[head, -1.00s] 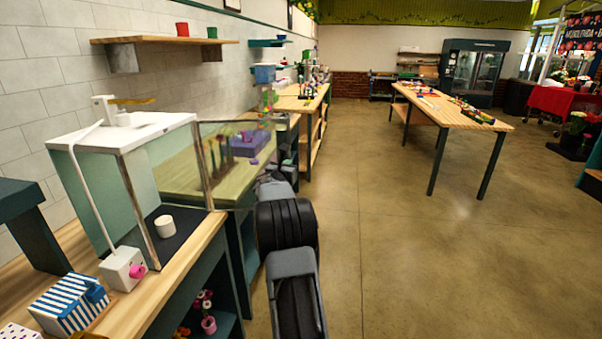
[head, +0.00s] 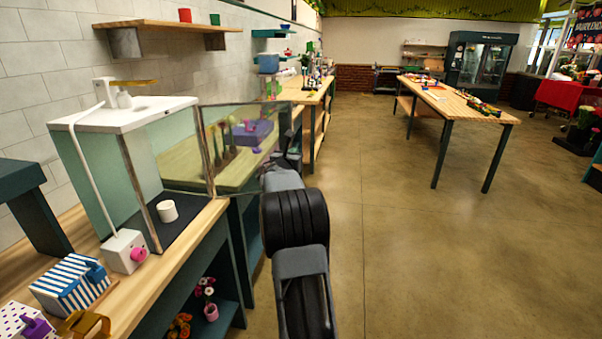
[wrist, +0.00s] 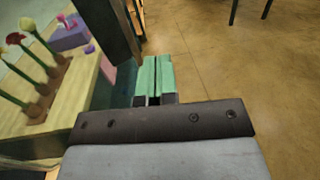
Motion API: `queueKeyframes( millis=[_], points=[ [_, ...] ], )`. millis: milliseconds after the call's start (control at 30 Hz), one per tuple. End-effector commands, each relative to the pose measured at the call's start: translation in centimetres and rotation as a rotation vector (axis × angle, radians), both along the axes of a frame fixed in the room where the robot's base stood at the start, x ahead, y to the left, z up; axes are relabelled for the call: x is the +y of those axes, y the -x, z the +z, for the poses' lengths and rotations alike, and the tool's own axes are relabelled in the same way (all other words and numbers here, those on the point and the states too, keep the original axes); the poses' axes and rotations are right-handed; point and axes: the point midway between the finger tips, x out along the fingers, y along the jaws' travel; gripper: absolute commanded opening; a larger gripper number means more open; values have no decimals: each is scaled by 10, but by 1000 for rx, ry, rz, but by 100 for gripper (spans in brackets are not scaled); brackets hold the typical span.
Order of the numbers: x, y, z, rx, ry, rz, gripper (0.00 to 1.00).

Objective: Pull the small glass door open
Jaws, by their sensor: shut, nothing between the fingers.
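The small glass door (head: 240,150) stands swung out from the glass case (head: 98,180) with the white top. The case front is open, and a small white cup (head: 167,211) sits inside on a dark mat. My gripper (head: 291,150) is at the door's outer edge in the head view, small and partly hidden by my arm. In the wrist view my gripper (wrist: 153,76) has its green fingers together with nothing between them. A dark upright (wrist: 113,30) is just left of the fingers; I cannot tell whether they touch it.
The workbench (head: 192,225) carries the case, a striped box (head: 70,288) and a white block with a pink knob (head: 125,252). A purple box (wrist: 70,35) and flowers in a wooden holder stand beyond. The floor (head: 400,230) on the right is clear.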

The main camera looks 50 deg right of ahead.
Motion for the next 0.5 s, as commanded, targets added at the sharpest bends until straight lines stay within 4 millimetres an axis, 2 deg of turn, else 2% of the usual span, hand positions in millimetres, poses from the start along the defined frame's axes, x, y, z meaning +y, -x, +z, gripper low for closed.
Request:
queueKeyframes(
  millis=[300,500],
  points=[
    [33,52,-2,-1,2,-3,0],
    [48,74,-1,0,1,-3,0]
  ],
)
